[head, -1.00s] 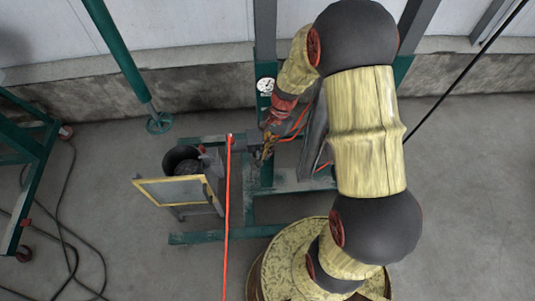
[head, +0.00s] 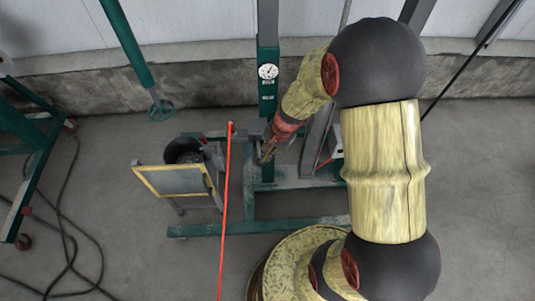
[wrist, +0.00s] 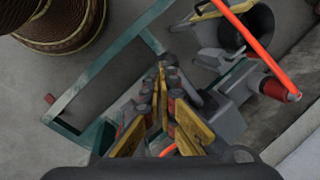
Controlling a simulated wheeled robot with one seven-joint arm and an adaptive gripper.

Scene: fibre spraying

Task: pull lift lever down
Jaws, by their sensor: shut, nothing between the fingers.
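A long, thin red-orange bar (head: 225,210) runs from a small upright end beside the green stand toward the bottom of the head view. It also crosses the upper right of the wrist view (wrist: 251,38), ending near a red cap. I cannot tell for certain whether it is the lift lever. My gripper (head: 263,160) is just right of the bar's far end, pointing down toward the stand. In the wrist view my gripper (wrist: 164,66) has its yellow fingertips together with nothing between them, apart from the bar.
The green stand (head: 268,90) carries a round gauge (head: 268,71). A dark bucket (head: 184,151) sits behind a yellow-framed panel (head: 178,181) to the left. A green rack (head: 38,165) and loose cable lie farther left. The floor between is clear.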

